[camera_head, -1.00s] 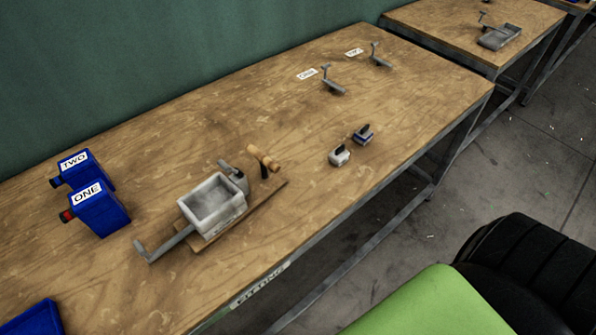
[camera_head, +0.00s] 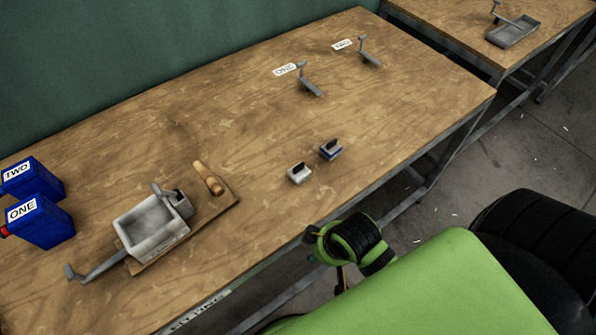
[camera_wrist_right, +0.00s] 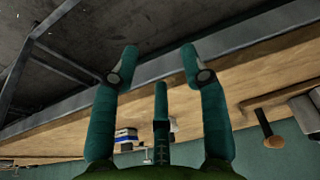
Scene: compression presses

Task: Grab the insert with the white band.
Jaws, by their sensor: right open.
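The insert with the white band (camera_head: 299,174) stands on the wooden table near its front edge, pale with a dark top. Beside it, up and right, is the insert with a blue band (camera_head: 331,150). In the right wrist view the blue-banded one (camera_wrist_right: 126,138) shows clearly, and the white-banded one is mostly hidden behind a finger. My right gripper (camera_wrist_right: 160,68) is open and empty, its fingers spread, apart from both inserts. In the head view my right arm shows off the table's front edge, below the inserts. My left gripper is out of view.
A grey press (camera_head: 153,225) with a wooden handle (camera_head: 208,178) stands left of the inserts. Blue containers labelled ONE (camera_head: 40,222) and TWO (camera_head: 32,178) are at far left. Grey levers (camera_head: 310,82) stand by labels at the back. The table around the inserts is clear.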

